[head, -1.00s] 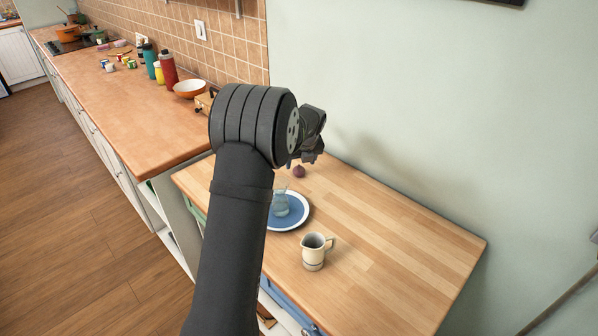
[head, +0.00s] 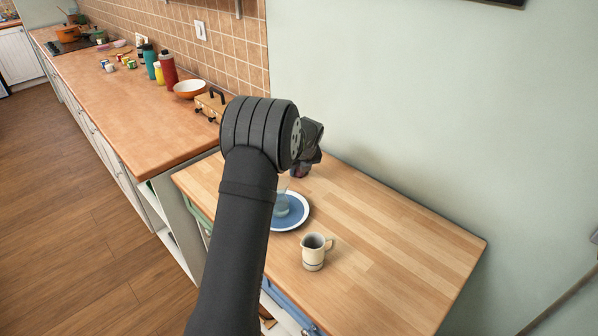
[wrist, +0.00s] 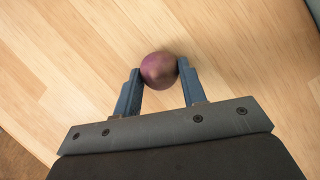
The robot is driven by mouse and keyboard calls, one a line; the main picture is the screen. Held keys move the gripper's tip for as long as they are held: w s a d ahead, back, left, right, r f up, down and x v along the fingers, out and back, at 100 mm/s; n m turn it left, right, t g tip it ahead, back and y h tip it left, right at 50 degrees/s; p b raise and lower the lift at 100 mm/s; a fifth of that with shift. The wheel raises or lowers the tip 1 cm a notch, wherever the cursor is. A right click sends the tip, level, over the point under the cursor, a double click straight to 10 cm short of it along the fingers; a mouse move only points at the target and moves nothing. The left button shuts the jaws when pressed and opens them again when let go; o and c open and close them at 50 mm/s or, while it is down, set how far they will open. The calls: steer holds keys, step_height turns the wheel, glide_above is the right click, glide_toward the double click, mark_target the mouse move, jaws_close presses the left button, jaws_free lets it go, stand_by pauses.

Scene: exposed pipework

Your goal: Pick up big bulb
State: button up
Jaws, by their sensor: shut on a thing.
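The big bulb (wrist: 159,70) is a round, purple onion-like thing on the wooden table. In the wrist view it sits between the two blue-grey fingertips of my gripper (wrist: 159,78), which is shut on it. In the head view my gripper (head: 304,166) is low over the back part of the table, and it hides most of the bulb. I cannot tell whether the bulb still touches the table.
A blue plate with a white rim (head: 303,222) holds a clear glass (head: 281,204), partly behind my arm. A cream mug (head: 313,252) stands nearer the front. The table's right side (head: 400,240) is clear. A wall runs behind the table.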

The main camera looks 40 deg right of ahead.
steer(key=shift+r, duration=0.65)
step_height(320, 180, up, 3)
steer(key=shift+f, duration=0.15)
steer(key=s+d+r, duration=0.1)
steer(key=s+r, duration=0.6)
steer(key=s, duration=0.4)
steer(key=a+r, duration=0.7)
steer(key=a, duration=0.2)
steer(key=w+a+f, duration=0.1)
steer(key=a, duration=0.7)
steer(key=shift+w+a, duration=0.25)
steer(key=shift+a, duration=0.1)
steer(key=shift+w, duration=0.1)
steer(key=shift+w+d, duration=0.2)
